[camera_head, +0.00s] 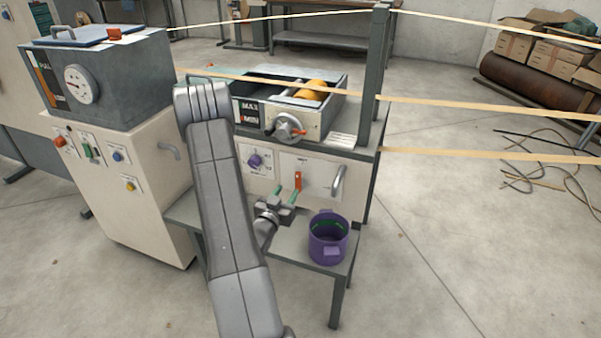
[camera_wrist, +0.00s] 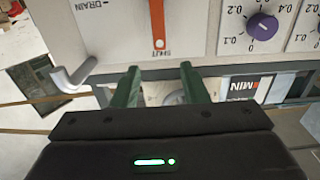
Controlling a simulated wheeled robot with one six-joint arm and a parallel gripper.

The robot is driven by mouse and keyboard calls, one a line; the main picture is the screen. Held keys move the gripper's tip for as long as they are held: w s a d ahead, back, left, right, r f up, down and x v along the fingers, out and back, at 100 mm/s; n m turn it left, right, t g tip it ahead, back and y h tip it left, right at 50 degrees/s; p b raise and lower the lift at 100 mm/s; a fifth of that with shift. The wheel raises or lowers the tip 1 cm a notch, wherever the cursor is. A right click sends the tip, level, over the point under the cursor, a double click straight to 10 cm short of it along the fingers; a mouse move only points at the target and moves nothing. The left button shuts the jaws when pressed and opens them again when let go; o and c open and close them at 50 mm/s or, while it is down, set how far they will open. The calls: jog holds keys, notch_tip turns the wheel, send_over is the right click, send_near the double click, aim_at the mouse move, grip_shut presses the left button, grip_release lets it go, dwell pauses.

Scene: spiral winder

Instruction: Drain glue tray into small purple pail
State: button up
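The glue tray (camera_head: 338,108) is a metal box with an orange roller in it, on top of the machine. Below it, the front panel carries an orange drain lever (camera_head: 298,181), which also shows in the wrist view (camera_wrist: 158,22) with its end by the word SHUT. A bent metal spout (camera_head: 338,182) is right of the lever; it shows in the wrist view (camera_wrist: 75,75). The small purple pail (camera_head: 328,246) stands upright on the low shelf below the spout. My gripper (camera_head: 287,195) is open, its green fingers (camera_wrist: 160,75) apart and empty, just short of the lever's end.
A purple dial (camera_head: 254,161) is left of the lever, and a handwheel (camera_head: 288,128) is above. The low shelf (camera_head: 292,242) is bare left of the pail. Pale strips (camera_head: 480,105) run across to the right of a dark post (camera_head: 373,75).

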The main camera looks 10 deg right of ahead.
aim_at(297, 175)
jog(key=x, duration=1.1)
jog(key=shift+s, duration=0.1)
grip_shut()
